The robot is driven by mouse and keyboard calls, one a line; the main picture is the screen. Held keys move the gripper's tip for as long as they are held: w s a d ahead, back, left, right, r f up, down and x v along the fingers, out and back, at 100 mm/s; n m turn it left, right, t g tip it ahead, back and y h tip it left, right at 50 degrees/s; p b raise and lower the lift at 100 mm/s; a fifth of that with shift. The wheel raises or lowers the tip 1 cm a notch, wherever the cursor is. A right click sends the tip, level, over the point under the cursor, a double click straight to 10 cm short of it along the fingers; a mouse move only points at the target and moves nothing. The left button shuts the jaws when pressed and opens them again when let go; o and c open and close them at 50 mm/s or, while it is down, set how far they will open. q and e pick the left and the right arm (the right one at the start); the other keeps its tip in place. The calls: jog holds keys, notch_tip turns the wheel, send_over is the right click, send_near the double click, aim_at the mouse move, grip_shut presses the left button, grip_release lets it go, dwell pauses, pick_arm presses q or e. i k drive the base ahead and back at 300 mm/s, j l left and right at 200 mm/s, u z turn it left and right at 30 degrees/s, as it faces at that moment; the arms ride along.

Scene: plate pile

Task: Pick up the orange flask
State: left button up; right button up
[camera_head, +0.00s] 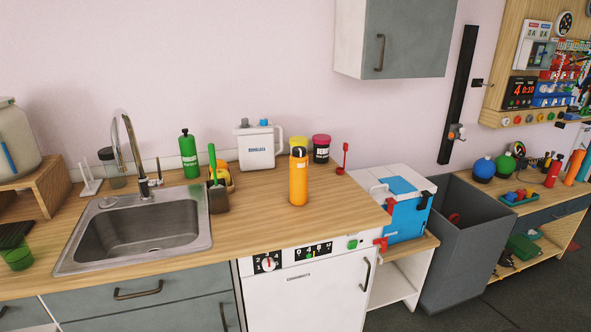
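The orange flask (298,182) stands upright on the wooden counter (345,205), right of the sink and above the white appliance. It has a dark cap and nothing covers it. Neither of my grippers shows in the head view.
The sink (140,235) lies left of the flask. The counter's right front is clear. A blue and white box (405,205) stands beyond its right edge.

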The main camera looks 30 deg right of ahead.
aim_at(298, 166)
jog(key=l+z, duration=0.15)
jog(key=z, duration=0.85)
jog(key=k+l, duration=0.05)
